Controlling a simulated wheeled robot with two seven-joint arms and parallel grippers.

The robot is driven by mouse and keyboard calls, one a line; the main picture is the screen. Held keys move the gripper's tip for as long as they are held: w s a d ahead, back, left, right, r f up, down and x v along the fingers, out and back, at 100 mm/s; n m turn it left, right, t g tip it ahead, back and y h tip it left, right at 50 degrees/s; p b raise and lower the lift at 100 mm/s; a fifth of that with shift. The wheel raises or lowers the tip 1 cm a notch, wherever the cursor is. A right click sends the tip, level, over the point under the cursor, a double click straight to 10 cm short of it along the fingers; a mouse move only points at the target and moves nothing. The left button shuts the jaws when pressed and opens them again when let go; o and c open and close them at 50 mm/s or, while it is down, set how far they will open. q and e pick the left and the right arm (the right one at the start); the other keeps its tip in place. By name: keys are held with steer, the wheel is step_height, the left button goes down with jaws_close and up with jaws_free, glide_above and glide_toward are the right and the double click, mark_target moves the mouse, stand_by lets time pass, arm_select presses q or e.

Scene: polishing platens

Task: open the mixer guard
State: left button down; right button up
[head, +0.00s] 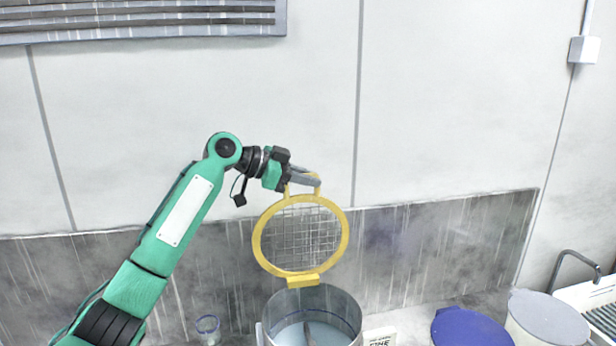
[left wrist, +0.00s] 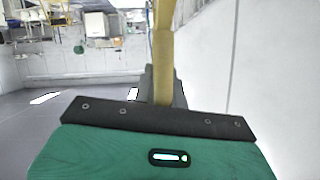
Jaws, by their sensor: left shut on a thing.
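The mixer guard (head: 342,243) is a round yellow ring with wire mesh. In the head view it stands raised, close to upright, above the back rim of the grey mixer bowl (head: 350,305). A yellow hinge block (head: 303,281) joins its lower edge to the rim. The bowl's top is uncovered and pale liquid shows inside. My left gripper (head: 312,182) is shut on the yellow handle at the guard's top. In the left wrist view a yellow bar (left wrist: 163,60) runs up from between the gripper's fingers (left wrist: 163,95). My right gripper is not in view.
A small glass (head: 208,328) stands left of the bowl. A label card (head: 380,337), a blue lid (head: 470,330) and a pale lidded tub (head: 545,318) are to its right. The wall with its grey splashback (head: 440,250) is close behind.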

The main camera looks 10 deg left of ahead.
arm_select(q)
steer(key=shift+f, duration=0.25)
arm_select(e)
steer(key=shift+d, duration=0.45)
arm_select(q)
steer(key=c, duration=1.5)
jaws_free()
steer(key=shift+o, duration=0.2)
steer(key=shift+w, duration=0.15)
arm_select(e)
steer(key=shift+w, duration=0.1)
